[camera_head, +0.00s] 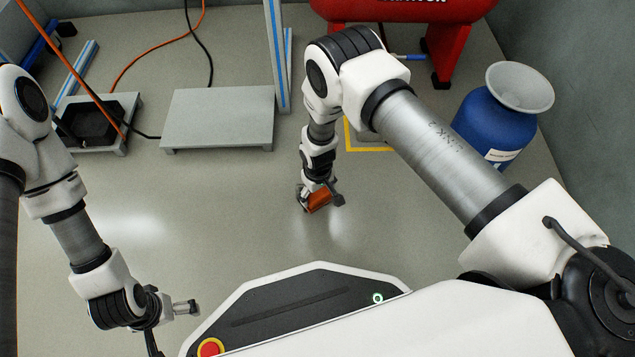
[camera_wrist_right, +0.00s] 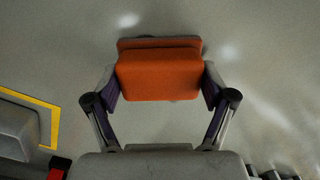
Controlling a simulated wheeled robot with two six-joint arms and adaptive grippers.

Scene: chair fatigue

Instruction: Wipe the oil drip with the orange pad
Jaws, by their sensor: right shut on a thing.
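The orange pad (camera_wrist_right: 160,74) is held between the two fingers of my right gripper (camera_wrist_right: 160,92) in the right wrist view. In the head view the pad (camera_head: 319,201) shows at the tip of my right gripper (camera_head: 320,198), which points down low over the grey floor. Small dark patches peek out around the pad's edges in the wrist view; I cannot tell whether they are oil or shadow. No oil drip shows clearly elsewhere. My left gripper (camera_head: 176,322) is at the lower left of the head view, with its fingers apart and empty, away from the pad.
A yellow floor marking (camera_head: 350,137) lies behind my right arm. A blue drum (camera_head: 492,125) stands at the right and a red machine (camera_head: 447,45) at the back. A low grey platform (camera_head: 218,118) and cables are at the back left. The floor left of the pad is clear.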

